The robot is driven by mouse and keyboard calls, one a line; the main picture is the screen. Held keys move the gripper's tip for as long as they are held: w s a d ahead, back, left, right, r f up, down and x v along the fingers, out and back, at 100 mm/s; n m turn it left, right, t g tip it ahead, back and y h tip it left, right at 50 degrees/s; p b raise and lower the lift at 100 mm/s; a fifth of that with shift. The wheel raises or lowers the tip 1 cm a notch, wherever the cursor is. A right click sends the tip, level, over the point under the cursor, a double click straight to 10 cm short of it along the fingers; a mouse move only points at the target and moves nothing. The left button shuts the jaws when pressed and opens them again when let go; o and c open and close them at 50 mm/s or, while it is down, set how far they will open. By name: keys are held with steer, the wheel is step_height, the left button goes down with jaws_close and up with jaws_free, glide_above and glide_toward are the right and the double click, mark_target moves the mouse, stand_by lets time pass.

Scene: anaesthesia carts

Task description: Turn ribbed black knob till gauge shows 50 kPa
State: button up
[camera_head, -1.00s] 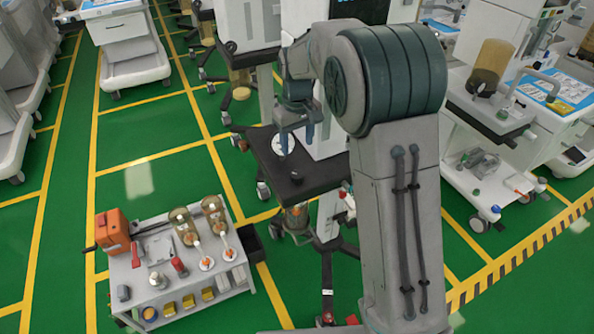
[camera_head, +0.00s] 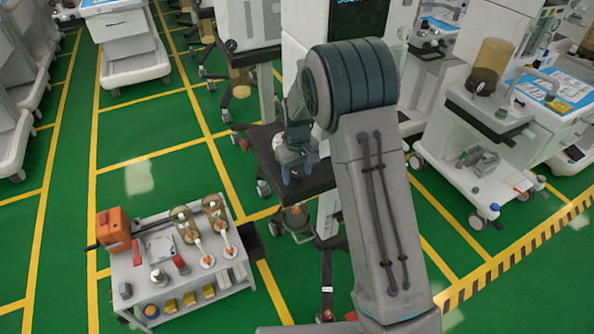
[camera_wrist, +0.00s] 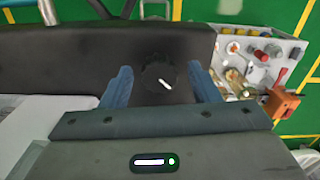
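The black knob (camera_wrist: 158,76) has a ribbed edge and a white pointer mark that points to the lower right in the wrist view. It sits on a dark panel (camera_wrist: 60,62). My gripper (camera_wrist: 161,82) is open, with one blue finger on each side of the knob and visible gaps between. In the head view my gripper (camera_head: 296,168) is low over the dark shelf (camera_head: 318,183) of the cart, and the knob is hidden there. No kPa reading is legible.
A small trolley (camera_head: 205,306) with an orange box (camera_head: 113,230), glass vessels and tools stands at the lower left. A white cart (camera_head: 485,190) with an amber canister (camera_head: 490,62) stands at the right.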

mark_target(297, 174)
steer(key=c, duration=0.9)
steer(key=shift+m+b, duration=0.7)
steer(key=shift+m, duration=1.7)
steer(key=o, duration=0.9)
steer(key=shift+o, duration=0.2)
step_height(297, 174, up, 14)
steer(key=b, duration=0.1)
